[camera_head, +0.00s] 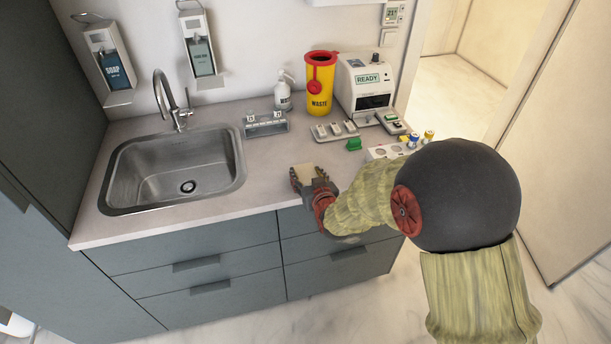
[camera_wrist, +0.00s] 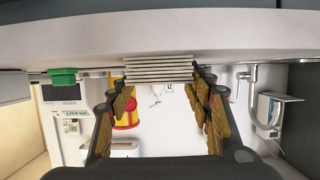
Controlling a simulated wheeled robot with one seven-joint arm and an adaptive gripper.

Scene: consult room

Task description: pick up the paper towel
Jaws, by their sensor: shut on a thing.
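The paper towel (camera_wrist: 160,69) is a pale stack of thin folded layers, seen edge-on in the wrist view. My gripper (camera_wrist: 163,82) is shut on it, with one finger at each side of the stack. In the head view my gripper (camera_head: 303,178) is low over the front of the counter, right of the sink. The paper towel (camera_head: 304,171) shows there only as a small pale patch between the fingers. I cannot tell whether it still touches the counter.
The sink (camera_head: 118,198) is left on the counter (camera_head: 262,178). A green block (camera_head: 354,144), a tray of small pieces (camera_head: 322,136), a yellow waste bin (camera_head: 319,95), a pump bottle (camera_head: 283,94) and a white READY machine (camera_head: 352,78) stand behind. Two soap dispensers (camera_head: 110,67) hang on the wall.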

